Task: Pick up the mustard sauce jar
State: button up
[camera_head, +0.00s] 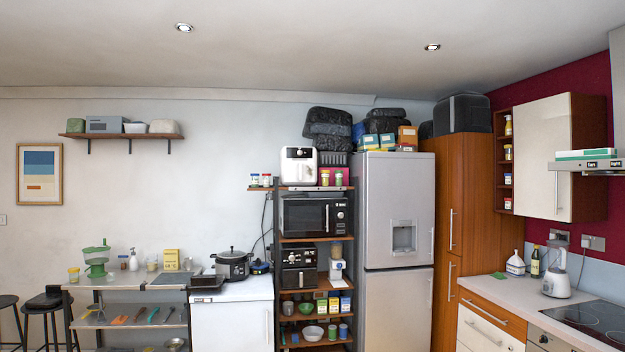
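Labels are too small to read, so I cannot tell which is the mustard sauce jar. My gripper is not in view.
A pot (233,264) stands on a white chest (232,318). The tall appliance rack (280,333) and silver fridge (398,235) fill the middle. Stools (45,304) stand at the left. A blender (556,270) is on the right counter (520,296).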

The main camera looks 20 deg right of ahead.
aim_at(326, 176)
jog(key=i+l+z, duration=0.35)
jog(key=i, duration=0.45)
jog(key=i+z, duration=0.35)
jog(key=i, duration=2.4)
